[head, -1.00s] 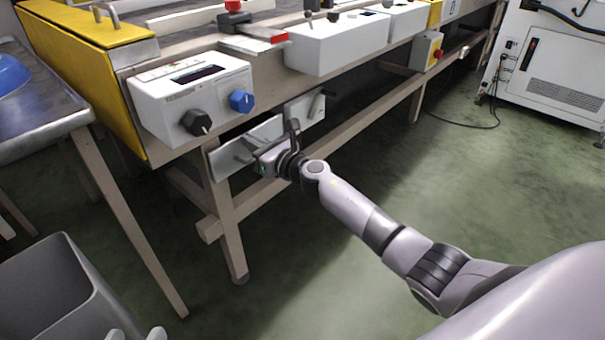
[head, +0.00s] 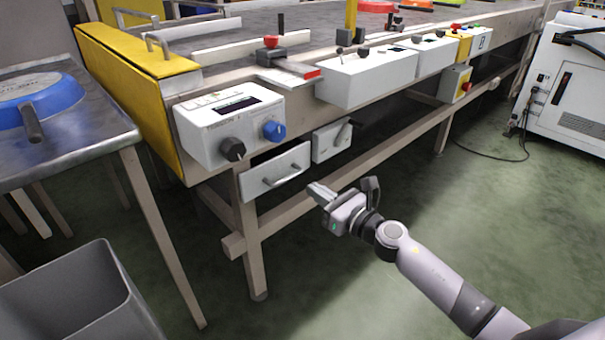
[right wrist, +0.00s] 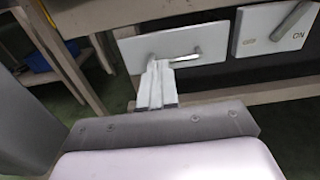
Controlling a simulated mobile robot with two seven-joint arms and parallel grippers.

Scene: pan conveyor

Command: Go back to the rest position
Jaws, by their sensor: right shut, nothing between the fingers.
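My right gripper (head: 322,195) is in front of the conveyor frame, below and to the right of a white panel with a bar handle (head: 274,173). It is shut with nothing between its fingers and stands apart from the panel. In the right wrist view the closed fingers (right wrist: 158,84) overlap the lower edge of the panel (right wrist: 180,45). My left gripper is not in view.
A white control box (head: 229,124) with a black knob and a blue knob sits on the conveyor's front. A blue pan (head: 40,98) lies on a metal table at left. A grey bin (head: 95,290) stands at lower left.

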